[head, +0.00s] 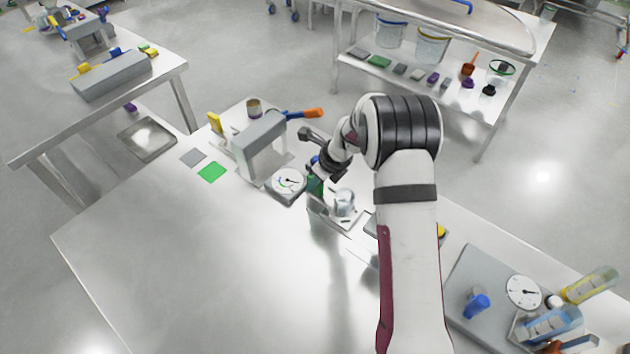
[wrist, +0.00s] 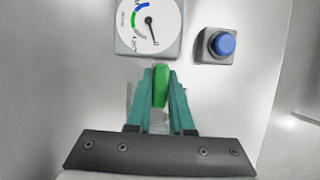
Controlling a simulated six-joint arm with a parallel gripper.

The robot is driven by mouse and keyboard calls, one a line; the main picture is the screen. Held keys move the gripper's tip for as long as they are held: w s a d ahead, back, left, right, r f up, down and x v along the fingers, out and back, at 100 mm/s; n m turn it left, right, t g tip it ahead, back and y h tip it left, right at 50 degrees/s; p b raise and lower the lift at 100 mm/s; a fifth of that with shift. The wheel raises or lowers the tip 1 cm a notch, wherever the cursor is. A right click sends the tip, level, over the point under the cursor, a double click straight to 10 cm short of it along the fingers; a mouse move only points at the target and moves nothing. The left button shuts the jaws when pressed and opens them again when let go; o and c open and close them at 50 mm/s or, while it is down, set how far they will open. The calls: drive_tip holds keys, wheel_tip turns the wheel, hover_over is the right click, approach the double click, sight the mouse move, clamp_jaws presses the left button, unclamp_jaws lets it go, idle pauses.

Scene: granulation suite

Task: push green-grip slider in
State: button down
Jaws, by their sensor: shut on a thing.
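The green grip of the slider (wrist: 160,86) stands upright between the two teal fingers of my gripper (wrist: 160,72) in the wrist view. My gripper is shut on it, and the fingers cover its sides. The slider's body and track are hidden below and behind the fingers. In the head view my gripper (head: 316,182) is low over the table, just right of the dial gauge, and my wrist hides most of the grip. The dial gauge (wrist: 149,24) is just beyond the fingertips in the wrist view. How far in the slider sits cannot be told.
A blue push button (wrist: 225,44) is right of the gauge. A grey arch-shaped stand (head: 262,150) is behind the gauge, with an orange-ended handle (head: 305,114) nearby. A clear glass jar (head: 344,203) stands close right of my gripper. The table's left front (head: 200,270) is clear.

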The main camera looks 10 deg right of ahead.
sight(322, 197)
drive_tip(key=s+d, duration=0.3)
drive_tip(key=c, duration=0.8)
unclamp_jaws()
drive_tip(key=v, duration=1.5)
drive_tip(key=shift+r, duration=0.4)
